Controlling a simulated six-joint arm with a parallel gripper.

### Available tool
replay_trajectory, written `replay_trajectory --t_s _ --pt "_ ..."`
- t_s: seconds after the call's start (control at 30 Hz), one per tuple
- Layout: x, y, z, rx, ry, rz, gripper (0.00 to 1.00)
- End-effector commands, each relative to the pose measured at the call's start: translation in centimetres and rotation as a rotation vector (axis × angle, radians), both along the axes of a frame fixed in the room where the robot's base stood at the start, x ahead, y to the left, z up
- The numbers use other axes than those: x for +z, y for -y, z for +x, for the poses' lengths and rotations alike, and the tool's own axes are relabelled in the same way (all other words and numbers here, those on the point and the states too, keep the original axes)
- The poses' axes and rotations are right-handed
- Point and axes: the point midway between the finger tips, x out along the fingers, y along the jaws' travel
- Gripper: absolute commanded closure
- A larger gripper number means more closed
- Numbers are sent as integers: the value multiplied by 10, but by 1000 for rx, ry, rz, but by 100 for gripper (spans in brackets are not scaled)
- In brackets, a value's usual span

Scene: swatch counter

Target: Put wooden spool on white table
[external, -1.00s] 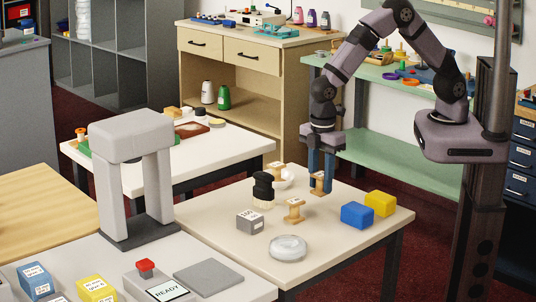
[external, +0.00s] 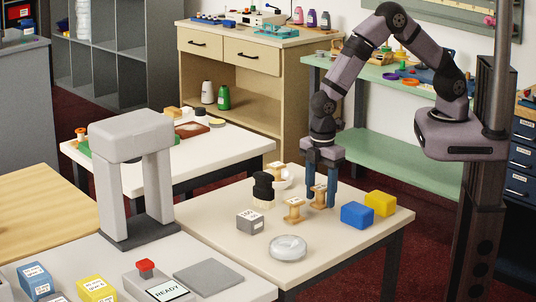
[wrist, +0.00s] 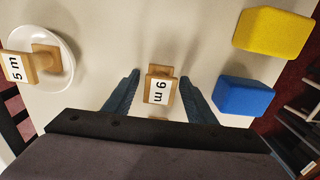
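A wooden spool (external: 319,194) with a "9 m" tag stands on the pale off-white table (external: 350,252) in front. In the wrist view the spool (wrist: 161,86) sits between the two blue fingers of my gripper (wrist: 160,90), with a gap on each side. My gripper (external: 321,200) is low over the table and open around the spool. Another wooden spool (external: 294,211) stands just to the left. A third spool (external: 275,169), tagged "5 m" in the wrist view (wrist: 44,58), rests on a white dish (wrist: 67,70). Another white-topped table (external: 225,150) stands farther back left.
A blue block (external: 357,215) and a yellow block (external: 380,203) lie right of my gripper. A black-topped item (external: 263,186), a grey labelled block (external: 250,221) and a clear round dish (external: 288,248) are to the left and front. The table's front right is clear.

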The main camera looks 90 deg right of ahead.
Motion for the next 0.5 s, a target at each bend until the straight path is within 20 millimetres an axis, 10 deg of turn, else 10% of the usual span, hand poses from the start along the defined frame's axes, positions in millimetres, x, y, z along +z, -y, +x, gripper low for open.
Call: replay_trajectory --t_s 0.5 --pt "25 -1 1 0 5 2 49"
